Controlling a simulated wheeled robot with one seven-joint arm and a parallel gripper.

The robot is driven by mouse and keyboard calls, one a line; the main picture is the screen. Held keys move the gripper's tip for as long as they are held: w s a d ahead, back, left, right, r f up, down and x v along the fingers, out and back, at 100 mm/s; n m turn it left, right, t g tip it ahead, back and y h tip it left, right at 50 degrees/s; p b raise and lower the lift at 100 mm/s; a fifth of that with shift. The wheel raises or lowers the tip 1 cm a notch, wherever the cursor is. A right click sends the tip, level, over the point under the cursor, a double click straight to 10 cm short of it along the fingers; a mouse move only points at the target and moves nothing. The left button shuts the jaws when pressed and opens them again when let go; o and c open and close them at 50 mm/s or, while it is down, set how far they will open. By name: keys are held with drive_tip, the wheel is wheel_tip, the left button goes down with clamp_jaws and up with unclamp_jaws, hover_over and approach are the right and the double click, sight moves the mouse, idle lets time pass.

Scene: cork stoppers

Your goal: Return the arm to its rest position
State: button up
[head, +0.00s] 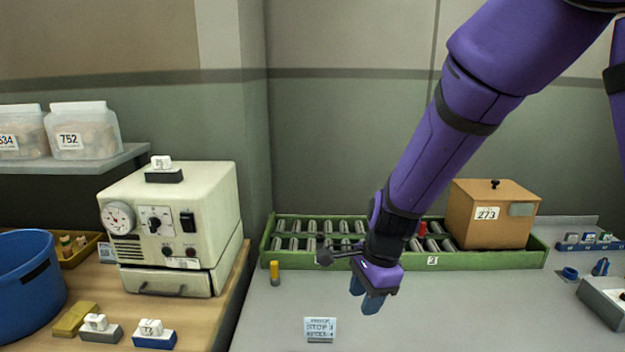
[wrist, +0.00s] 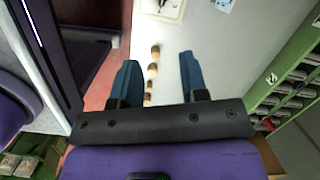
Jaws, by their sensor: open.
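My purple arm comes down from the upper right in the head view. My gripper (head: 369,300) hangs above the grey counter (head: 440,310), in front of the green roller tray (head: 480,262). In the wrist view my gripper (wrist: 158,78) shows two blue fingers spread apart, with nothing held between them. Several small cork stoppers (wrist: 153,70) are seen past the gap, nearer the left finger and apart from it. The roller tray also shows at the right of the wrist view (wrist: 285,62).
A brown box (head: 480,222) labelled 273 stands on the roller tray's right end. A cream machine (head: 175,220), a blue tub (head: 25,280) and small blocks are on the wooden bench at left. A sign (head: 320,328) and a yellow-topped peg (head: 275,272) stand on the counter.

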drive_tip(key=s+d+r+n+t+y, duration=0.1)
drive_tip(key=s+d+r+n, duration=0.25)
drive_tip(key=d+r, duration=0.35)
drive_tip(key=s+d+r+n+t, duration=0.1)
drive_tip(key=s+d+r+n, duration=0.25)
drive_tip(key=r, duration=0.45)
drive_tip(key=s+d+r+n+t+h, duration=0.3)
drive_tip(key=s+d+r+n, duration=0.4)
drive_tip(key=s+d, duration=0.2)
drive_tip(key=shift+s+d+r, duration=0.35)
drive_tip(key=shift+s, duration=0.85)
